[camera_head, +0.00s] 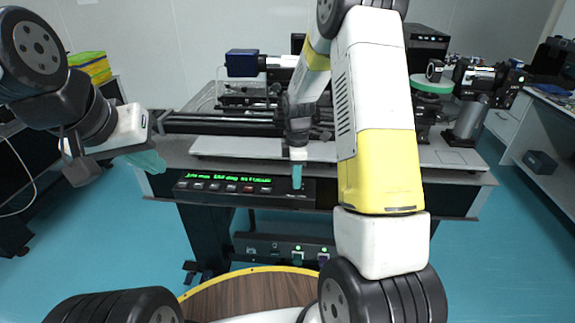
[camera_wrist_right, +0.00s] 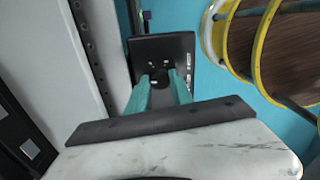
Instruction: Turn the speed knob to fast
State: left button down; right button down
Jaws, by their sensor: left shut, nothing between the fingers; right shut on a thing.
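A black control box (camera_head: 240,189) with a green lit display and a row of buttons sits at the front edge of the optical table. My right gripper (camera_head: 297,178) points down at the box's right end. In the right wrist view its teal fingers (camera_wrist_right: 160,80) straddle a small dark knob (camera_wrist_right: 159,74) on the box's face (camera_wrist_right: 172,44) and are shut on it. The knob's pointer and any speed marks are too small to read. In the head view the knob is hidden behind the fingers. My left gripper (camera_head: 155,162) is shut and empty, left of the box.
The optical table (camera_head: 440,157) carries rails, mounts and a green disc (camera_head: 431,84) behind the box. A lower unit (camera_head: 268,248) with green lights is under the table. A round wooden top with a yellow rim (camera_head: 230,280) is in front. Blue floor (camera_head: 510,260) is free at right.

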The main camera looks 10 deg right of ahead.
jog(key=m, duration=0.3)
jog(key=shift+m, duration=0.4)
jog(key=m, duration=0.3)
jog(key=shift+m, duration=0.4)
jog(key=m, duration=1.1)
jog(key=shift+m, duration=2.3)
jog(key=c, duration=1.1)
grip_release()
